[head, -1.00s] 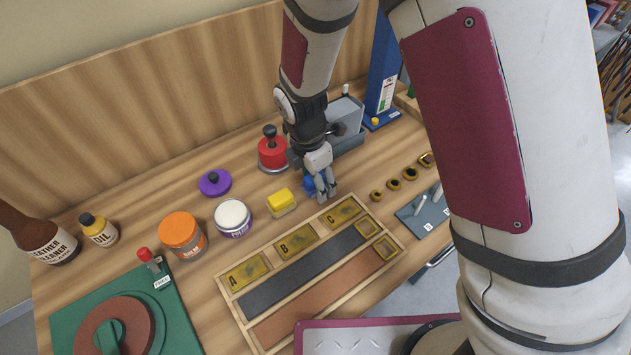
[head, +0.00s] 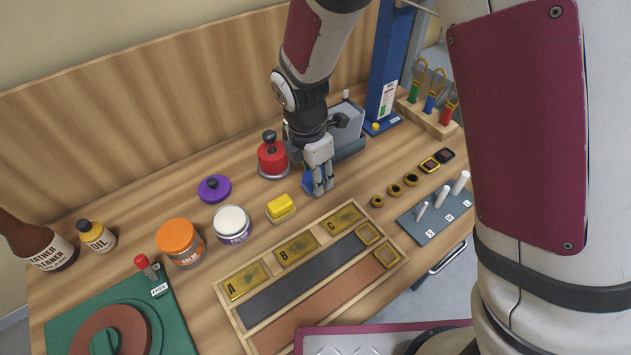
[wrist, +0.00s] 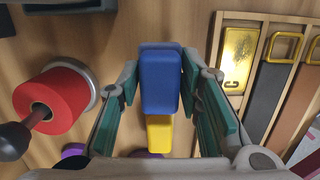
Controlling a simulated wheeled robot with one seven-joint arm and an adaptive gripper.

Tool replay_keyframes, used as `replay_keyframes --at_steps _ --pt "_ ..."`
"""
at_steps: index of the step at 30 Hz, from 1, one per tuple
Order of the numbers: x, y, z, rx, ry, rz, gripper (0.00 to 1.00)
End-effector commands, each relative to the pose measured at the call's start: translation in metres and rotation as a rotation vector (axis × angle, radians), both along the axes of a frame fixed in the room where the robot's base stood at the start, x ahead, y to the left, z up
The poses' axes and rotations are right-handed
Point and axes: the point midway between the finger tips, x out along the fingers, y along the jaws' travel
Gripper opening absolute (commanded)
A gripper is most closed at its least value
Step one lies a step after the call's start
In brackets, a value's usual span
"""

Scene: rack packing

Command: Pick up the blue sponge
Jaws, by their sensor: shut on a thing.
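The blue sponge (wrist: 160,78) is a rounded block between the two fingers of my gripper (wrist: 162,95) in the wrist view. My gripper is shut on it, with a finger pad along each side. In the head view my gripper (head: 319,187) points down over the table behind the wooden tray, and only a small part of the blue sponge (head: 307,185) shows beside the fingers. Whether the sponge touches the table cannot be told.
A yellow block (head: 281,207) stands just left of my gripper, and a red knobbed pot (head: 272,158) stands behind it. The wooden tray (head: 290,331) with brass plates is in front. A grey bin (head: 345,125) is behind. Small rings (head: 394,190) lie to the right.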

Motion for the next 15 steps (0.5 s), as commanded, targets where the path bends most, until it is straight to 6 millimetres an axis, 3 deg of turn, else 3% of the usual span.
replay_keyframes --at_steps 15 --pt "-0.119 -0.034 0.012 0.002 -0.001 0.003 0.09"
